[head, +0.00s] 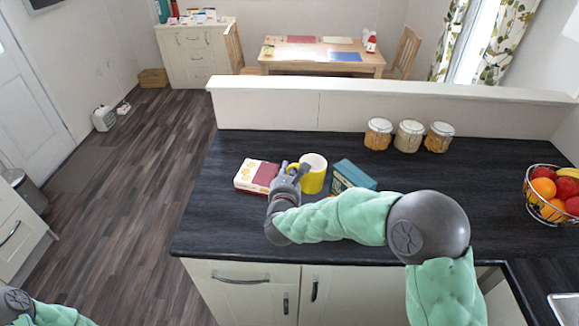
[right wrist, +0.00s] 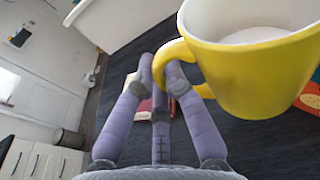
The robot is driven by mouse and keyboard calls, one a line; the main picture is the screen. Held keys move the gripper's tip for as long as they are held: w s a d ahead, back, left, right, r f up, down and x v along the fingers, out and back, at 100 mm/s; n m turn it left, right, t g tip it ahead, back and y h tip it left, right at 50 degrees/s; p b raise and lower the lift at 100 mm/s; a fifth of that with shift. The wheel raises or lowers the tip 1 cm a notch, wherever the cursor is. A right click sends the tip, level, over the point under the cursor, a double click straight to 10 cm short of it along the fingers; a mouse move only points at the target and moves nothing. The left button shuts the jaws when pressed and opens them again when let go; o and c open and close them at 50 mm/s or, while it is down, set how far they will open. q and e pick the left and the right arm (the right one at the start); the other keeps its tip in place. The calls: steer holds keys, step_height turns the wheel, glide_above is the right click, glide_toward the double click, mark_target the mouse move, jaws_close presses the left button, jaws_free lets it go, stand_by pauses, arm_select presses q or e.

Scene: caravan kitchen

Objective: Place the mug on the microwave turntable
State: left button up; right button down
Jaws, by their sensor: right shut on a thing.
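The yellow mug (head: 313,174), white inside, is upright at the dark countertop in the head view. It fills the upper right of the right wrist view (right wrist: 262,75), its handle toward my fingers. My right gripper (head: 291,172) is shut on the mug's handle from the left side. In the right wrist view the purple fingers (right wrist: 163,75) close around the handle (right wrist: 177,52). I cannot tell whether the mug's base touches the counter. My left gripper is not in view; only part of my left arm shows at the bottom left. No microwave or turntable is visible.
A red and white box (head: 256,175) lies left of the mug, and a teal box (head: 352,177) stands close on its right. Several-coloured fruit fills a wire basket (head: 552,213) at the right. Three jars (head: 409,136) stand at the back ledge. The left front counter (head: 215,225) is clear.

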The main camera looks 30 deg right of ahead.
steer(key=shift+s+a+r+p, duration=0.15)
steer(key=shift+s+a+r, duration=0.35)
steer(key=shift+s+a, duration=0.2)
steer(key=shift+s+a+r+p, duration=0.15)
steer(key=shift+s+a+r, duration=0.35)
steer(key=shift+s+a, duration=0.2)
steer(key=shift+f, duration=0.1)
